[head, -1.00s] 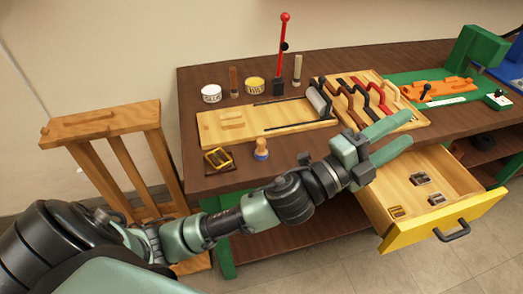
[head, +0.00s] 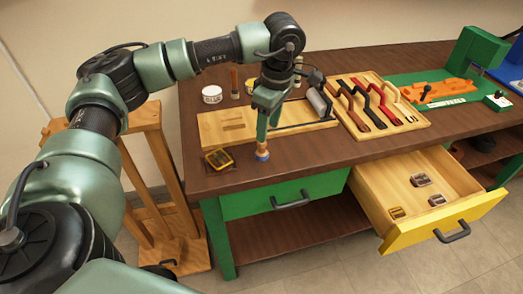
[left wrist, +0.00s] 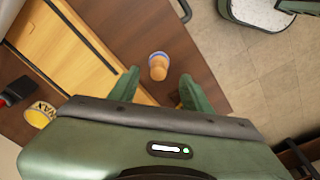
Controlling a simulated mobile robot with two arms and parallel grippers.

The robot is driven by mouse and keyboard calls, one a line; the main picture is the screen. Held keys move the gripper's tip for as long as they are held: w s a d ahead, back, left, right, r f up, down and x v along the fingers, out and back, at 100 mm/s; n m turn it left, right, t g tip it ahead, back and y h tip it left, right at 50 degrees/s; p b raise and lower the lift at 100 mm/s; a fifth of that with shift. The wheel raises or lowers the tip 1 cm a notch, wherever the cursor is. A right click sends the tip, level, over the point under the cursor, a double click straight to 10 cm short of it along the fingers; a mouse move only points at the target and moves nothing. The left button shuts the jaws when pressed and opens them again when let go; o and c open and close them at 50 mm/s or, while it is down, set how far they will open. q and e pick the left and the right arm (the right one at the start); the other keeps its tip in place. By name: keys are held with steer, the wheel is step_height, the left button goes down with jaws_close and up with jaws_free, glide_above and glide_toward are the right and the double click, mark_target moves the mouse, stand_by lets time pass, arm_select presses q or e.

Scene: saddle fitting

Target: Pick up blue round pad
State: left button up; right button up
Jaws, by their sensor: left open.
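The blue round pad (head: 262,156) stands upright on the table near its front edge, with a blue base and a wooden knob handle. In the left wrist view the pad (left wrist: 158,67) shows handle towards the camera, between the two fingers and a little past their tips. My left gripper (head: 264,140) points down right over the pad and partly hides its handle. It also shows in the left wrist view (left wrist: 158,82), open with nothing held; I cannot tell whether a finger touches the pad. My right gripper is not in view.
A white tin (head: 212,94) and the rack of dark and red tools (head: 375,105) are farther back. The yellow drawer (head: 440,225) stands open at right.

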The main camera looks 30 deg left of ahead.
mark_target(262, 149)
arm_select(q)
steer(key=shift+a, duration=0.6)
steer(key=shift+a+f, duration=0.1)
steer(key=shift+f, duration=0.2)
steer(key=f+p, duration=0.1)
steer(key=f, duration=0.4)
steer(key=shift+a+f+p, duration=0.2)
steer(key=shift+f+p, duration=0.1)
steer(key=shift+p, duration=0.05)
steer(key=shift+a+f, duration=0.1)
steer(key=shift+f, duration=0.5)
jaws_close()
